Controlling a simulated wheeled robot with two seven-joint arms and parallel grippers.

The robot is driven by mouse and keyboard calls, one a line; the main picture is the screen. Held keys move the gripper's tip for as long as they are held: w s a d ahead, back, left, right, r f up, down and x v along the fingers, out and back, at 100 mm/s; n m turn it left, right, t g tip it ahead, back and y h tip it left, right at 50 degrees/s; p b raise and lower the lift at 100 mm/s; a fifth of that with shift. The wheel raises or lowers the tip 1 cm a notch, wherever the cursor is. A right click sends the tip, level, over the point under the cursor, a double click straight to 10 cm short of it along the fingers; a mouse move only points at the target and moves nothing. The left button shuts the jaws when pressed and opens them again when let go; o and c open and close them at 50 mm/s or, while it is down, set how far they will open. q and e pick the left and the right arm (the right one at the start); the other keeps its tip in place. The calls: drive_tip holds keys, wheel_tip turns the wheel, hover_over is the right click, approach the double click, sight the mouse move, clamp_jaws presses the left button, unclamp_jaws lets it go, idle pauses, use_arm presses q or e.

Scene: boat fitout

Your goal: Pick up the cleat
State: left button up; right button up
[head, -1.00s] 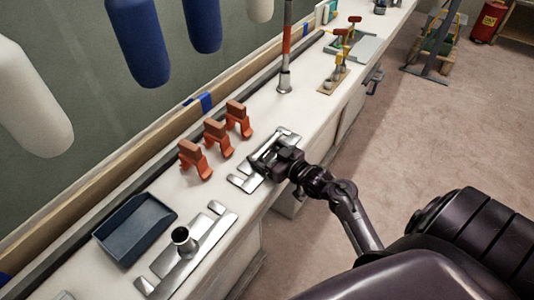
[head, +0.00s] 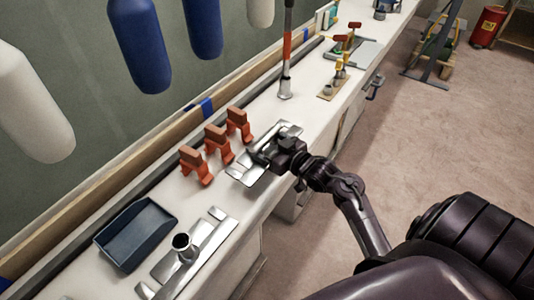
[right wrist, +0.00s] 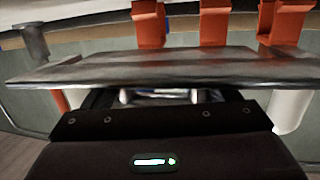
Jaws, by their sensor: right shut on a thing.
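The cleat (head: 246,174) is a silver metal piece with a broad flat face. In the head view it is at the bench's front edge, in front of the orange clamps. My right gripper (head: 268,153) is shut on it and hides its middle. In the right wrist view the cleat (right wrist: 180,70) spans nearly the whole width as a flat grey slab, just beyond my gripper body. It appears held above the bench top; the gap beneath is hard to judge. My left gripper is not in view.
Several orange clamps (head: 217,142) stand behind the cleat. A dark blue tray (head: 135,234) and a silver plate with an upright tube (head: 183,248) lie nearer on the bench. A pole (head: 286,55) stands farther along. Fenders (head: 138,42) hang over the bench's back.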

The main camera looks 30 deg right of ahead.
sight(267, 136)
wheel_tip(267, 136, up, 14)
drive_tip(key=p, duration=0.1)
drive_tip(key=shift+r, duration=0.25)
